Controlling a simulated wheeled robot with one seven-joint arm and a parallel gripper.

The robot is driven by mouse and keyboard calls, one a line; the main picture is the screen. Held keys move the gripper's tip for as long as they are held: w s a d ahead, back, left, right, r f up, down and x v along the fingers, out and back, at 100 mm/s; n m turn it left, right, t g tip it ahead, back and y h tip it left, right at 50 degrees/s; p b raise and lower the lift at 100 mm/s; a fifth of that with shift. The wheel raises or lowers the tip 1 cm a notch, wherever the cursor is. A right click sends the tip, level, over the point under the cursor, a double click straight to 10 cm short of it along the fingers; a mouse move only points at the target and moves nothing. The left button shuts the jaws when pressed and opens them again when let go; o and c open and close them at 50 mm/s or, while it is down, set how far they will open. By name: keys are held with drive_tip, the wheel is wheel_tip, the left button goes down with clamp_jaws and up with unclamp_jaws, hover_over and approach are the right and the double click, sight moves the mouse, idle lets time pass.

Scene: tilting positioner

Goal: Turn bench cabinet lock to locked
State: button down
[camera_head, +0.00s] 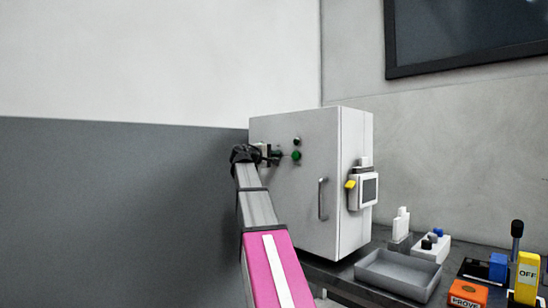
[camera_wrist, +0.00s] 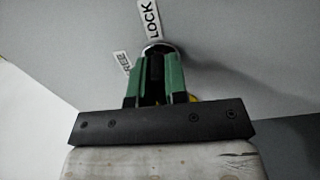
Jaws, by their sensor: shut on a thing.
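The bench cabinet (camera_head: 300,205) is a pale grey box standing on the bench, its door facing me. My gripper (camera_head: 277,156) is at the upper left of that door. In the wrist view my gripper's green fingers (camera_wrist: 155,70) are shut on the cabinet lock (camera_wrist: 158,47), whose round silver collar shows at the fingertips. A dark part lies between the fingers. A white label reading LOCK (camera_wrist: 150,19) points up from the collar. A second small label (camera_wrist: 121,62) is at the left, its text hard to read. The fingers hide most of the lock, so its exact angle is unclear.
The door carries a green button (camera_head: 297,155), a black knob (camera_head: 297,141) and a vertical handle (camera_head: 323,199). A box with a yellow lever (camera_head: 351,184) is on the cabinet's right side. A grey tray (camera_head: 398,275) and an orange block (camera_head: 467,293) sit at the right.

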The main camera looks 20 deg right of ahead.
drive_tip(key=c, duration=1.1)
unclamp_jaws()
drive_tip(key=shift+c, duration=0.2)
drive_tip(key=v, duration=1.1)
drive_tip(key=a+f+y, duration=0.2)
drive_tip(key=f+y, duration=0.1)
drive_tip(key=f, duration=1.1)
drive_tip(key=a+f+g+y, duration=0.1)
drive_tip(key=a+f+y, duration=0.15)
drive_tip(key=f, duration=1.05)
drive_tip(key=a+f+y, duration=0.1)
drive_tip(key=f+y, duration=0.2)
drive_tip(key=f, duration=1.1)
drive_tip(key=s+a+f+m+g+y, duration=0.1)
drive_tip(key=s+a+f+y, duration=0.1)
drive_tip(key=s+f, duration=0.4)
drive_tip(key=s+a+f+m+g+y, duration=0.1)
drive_tip(key=s+a+f, duration=0.4)
drive_tip(key=f, duration=0.9)
drive_tip(key=s+a+f+m+g+y, duration=0.1)
drive_tip(key=s+a+f+g+y, duration=0.2)
drive_tip(key=s+f, duration=0.6)
drive_tip(key=shift+a+f+m+y, duration=0.4)
drive_tip(key=shift+a+f+y, duration=0.35)
drive_tip(key=shift+y, duration=0.5)
